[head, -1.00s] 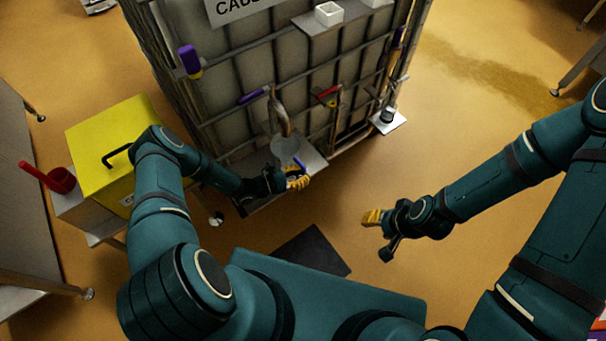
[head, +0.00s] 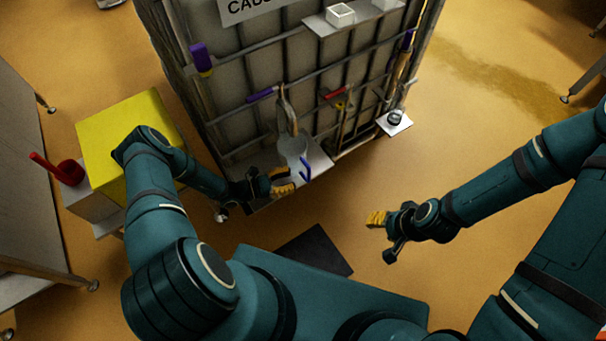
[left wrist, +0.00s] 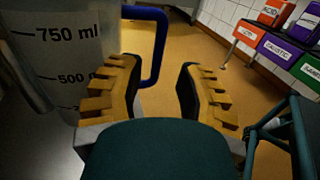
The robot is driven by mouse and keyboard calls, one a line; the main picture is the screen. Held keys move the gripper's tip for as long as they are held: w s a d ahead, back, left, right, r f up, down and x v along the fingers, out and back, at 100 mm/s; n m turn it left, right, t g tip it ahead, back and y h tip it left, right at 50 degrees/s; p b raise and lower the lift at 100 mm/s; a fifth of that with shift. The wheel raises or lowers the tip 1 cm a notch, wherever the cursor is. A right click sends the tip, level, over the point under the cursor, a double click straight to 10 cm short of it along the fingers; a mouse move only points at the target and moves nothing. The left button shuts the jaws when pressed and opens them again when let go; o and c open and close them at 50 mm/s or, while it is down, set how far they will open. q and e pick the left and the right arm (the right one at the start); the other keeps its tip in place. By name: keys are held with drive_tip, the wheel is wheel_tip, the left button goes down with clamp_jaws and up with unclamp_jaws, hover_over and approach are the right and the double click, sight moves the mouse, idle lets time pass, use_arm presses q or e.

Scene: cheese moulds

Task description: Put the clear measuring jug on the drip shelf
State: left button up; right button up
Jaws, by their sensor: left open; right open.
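The clear measuring jug (head: 292,147) stands upright on the grey drip shelf (head: 320,160) at the foot of the caged tank, below a hanging spout. Its blue handle (head: 305,168) faces my side. In the left wrist view the jug (left wrist: 70,60) fills the left side, with volume marks, and its blue handle (left wrist: 158,45) lies just beyond the fingertips. My left gripper (head: 281,182) is open and empty, just left of the handle and apart from it. My right gripper (head: 377,219) is open and empty over the floor, away from the shelf.
A yellow box (head: 125,135) stands at the left, with a red scoop (head: 68,172) beside it. A small side shelf (head: 396,122) holds a dark round item. A dark mat (head: 313,250) lies on the floor. The floor between the mat and right gripper is clear.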

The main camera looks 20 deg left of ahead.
use_arm(q)
drive_tip(key=v, duration=0.4)
drive_tip(key=shift+s+a, duration=0.2)
drive_tip(key=shift+a, duration=0.05)
drive_tip(key=s+d+r+m+g+y, duration=0.45)
drive_tip(key=s+d+m+g, duration=0.45)
drive_tip(key=d+m+g, duration=0.3)
wheel_tip(320, 180, up, 9)
drive_tip(key=d+m+t+y, duration=0.2)
drive_tip(key=m+y, duration=0.4)
drive_tip(key=m, duration=0.5)
drive_tip(key=shift+t, duration=0.6)
drive_tip(key=shift+y, duration=0.25)
drive_tip(key=shift+o, duration=0.9)
drive_tip(key=shift+w+d, duration=0.1)
